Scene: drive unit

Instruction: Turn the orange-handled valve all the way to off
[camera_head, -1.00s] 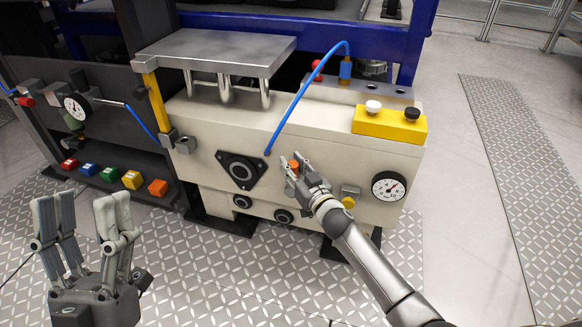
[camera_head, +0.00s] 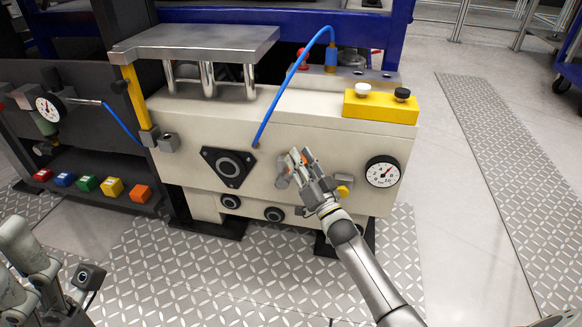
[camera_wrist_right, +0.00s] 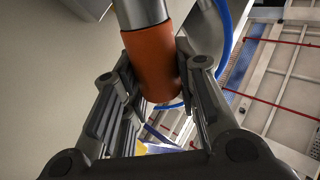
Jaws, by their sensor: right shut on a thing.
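The valve is on the cream front panel of the drive unit. Its orange handle (camera_wrist_right: 152,65) fills the upper middle of the right wrist view, on a grey metal stem (camera_wrist_right: 140,12). In the head view only a little orange (camera_head: 304,157) shows between the fingers, with a grey valve part (camera_head: 282,181) at their left. My right gripper (camera_head: 297,160) is shut on the handle, one finger on each side. My left gripper (camera_head: 18,265) is at the lower left, partly cut off, with its fingers apart and empty, away from the panel.
A pressure gauge (camera_head: 382,172) sits right of the valve, and a black triangular flange (camera_head: 229,167) sits left. A blue hose (camera_head: 291,80) arches above. A yellow button box (camera_head: 380,106) stands on top. Coloured blocks (camera_head: 87,184) line the left shelf.

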